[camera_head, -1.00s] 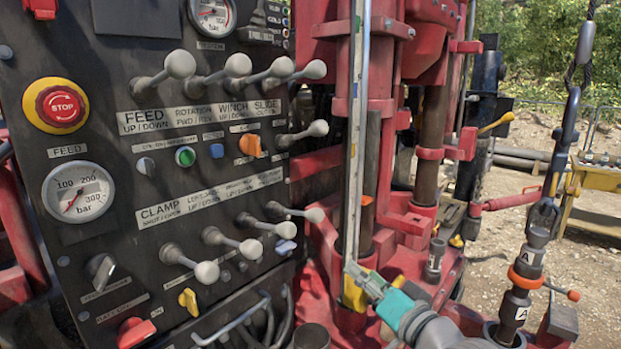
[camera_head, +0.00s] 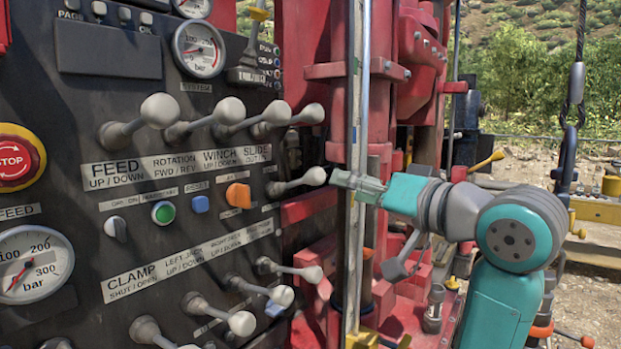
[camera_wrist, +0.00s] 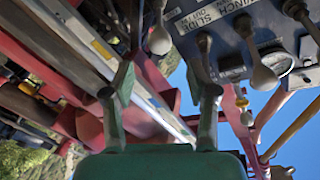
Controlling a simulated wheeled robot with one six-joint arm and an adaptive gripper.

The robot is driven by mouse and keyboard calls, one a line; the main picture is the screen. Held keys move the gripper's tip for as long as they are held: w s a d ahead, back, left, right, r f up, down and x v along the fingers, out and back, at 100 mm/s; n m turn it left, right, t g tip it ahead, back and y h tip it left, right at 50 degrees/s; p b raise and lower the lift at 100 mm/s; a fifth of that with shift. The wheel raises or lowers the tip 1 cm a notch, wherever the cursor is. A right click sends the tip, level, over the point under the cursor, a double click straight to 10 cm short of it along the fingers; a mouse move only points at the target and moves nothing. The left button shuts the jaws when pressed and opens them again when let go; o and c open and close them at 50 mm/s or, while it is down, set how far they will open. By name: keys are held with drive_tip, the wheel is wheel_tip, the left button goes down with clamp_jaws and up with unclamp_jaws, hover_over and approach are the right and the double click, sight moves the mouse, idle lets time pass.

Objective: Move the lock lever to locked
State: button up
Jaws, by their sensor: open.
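A lone lever with a pale grey ball knob (camera_head: 312,176) sticks out from the right edge of the control panel, between the upper and lower lever rows. I cannot read its label, so I cannot be sure it is the lock lever. My gripper (camera_head: 340,181) is open, its fingertips just right of this knob at nearly the same height. In the wrist view, what looks like the same knob (camera_wrist: 159,40) lies ahead of and between the gripper fingers (camera_wrist: 159,80). No contact is clear.
The upper levers, including SLIDE (camera_head: 308,113), sit close above; the lower levers (camera_head: 309,273) are below. The control panel (camera_head: 78,135) fills the left. A red mast with a pale vertical rail (camera_head: 352,100) stands close behind my gripper. Open gravel lies right.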

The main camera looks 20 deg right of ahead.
sight(320, 180)
drive_tip(key=x, duration=1)
drive_tip(key=shift+w, duration=0.15)
drive_tip(key=shift+c, duration=0.3)
clamp_jaws()
